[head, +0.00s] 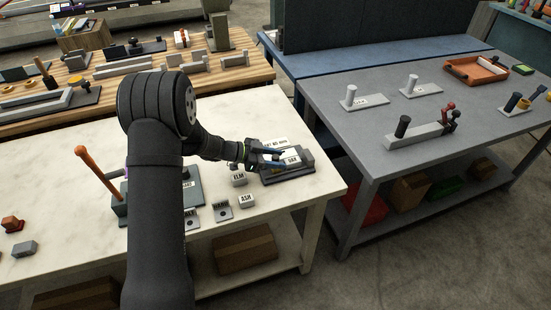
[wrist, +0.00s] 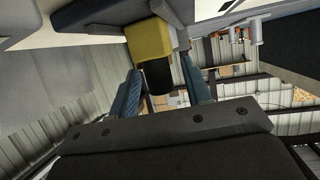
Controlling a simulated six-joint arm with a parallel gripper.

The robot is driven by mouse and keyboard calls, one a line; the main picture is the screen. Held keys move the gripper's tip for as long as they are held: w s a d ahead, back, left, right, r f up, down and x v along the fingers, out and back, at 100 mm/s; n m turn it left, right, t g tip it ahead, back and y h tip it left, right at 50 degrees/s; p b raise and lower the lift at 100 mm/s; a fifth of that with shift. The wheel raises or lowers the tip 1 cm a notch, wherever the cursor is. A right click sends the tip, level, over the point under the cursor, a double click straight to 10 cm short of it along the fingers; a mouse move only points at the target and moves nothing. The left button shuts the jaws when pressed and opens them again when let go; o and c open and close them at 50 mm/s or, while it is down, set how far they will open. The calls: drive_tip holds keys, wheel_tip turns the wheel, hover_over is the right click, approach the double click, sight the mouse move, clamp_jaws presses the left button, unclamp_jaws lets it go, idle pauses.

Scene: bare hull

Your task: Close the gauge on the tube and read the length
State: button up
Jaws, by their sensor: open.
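My gripper (head: 272,158) is over the right part of the white table, at a dark fixture (head: 289,176) with a grey block and small white labels. In the wrist view my gripper's two blue-grey fingers (wrist: 163,93) are open. I cannot tell for certain which thing is the gauge or the tube. My arm and gripper hide part of the fixture in the head view.
Small labelled blocks (head: 239,180) stand just left of the fixture. An orange-handled lever (head: 98,170) rises on the left. The grey table (head: 345,130) at right holds upright grey cylinders (head: 412,84), a fixture with a black knob (head: 402,126) and an orange tray (head: 455,66).

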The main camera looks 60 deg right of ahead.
drive_tip(key=c, duration=0.7)
drive_tip(key=shift+s+d, duration=1.95)
drive_tip(key=shift+s, duration=0.05)
drive_tip(key=o, duration=0.7)
drive_tip(key=shift+w, duration=0.1)
drive_tip(key=v, duration=1.7)
drive_tip(key=shift+w+a, duration=0.2)
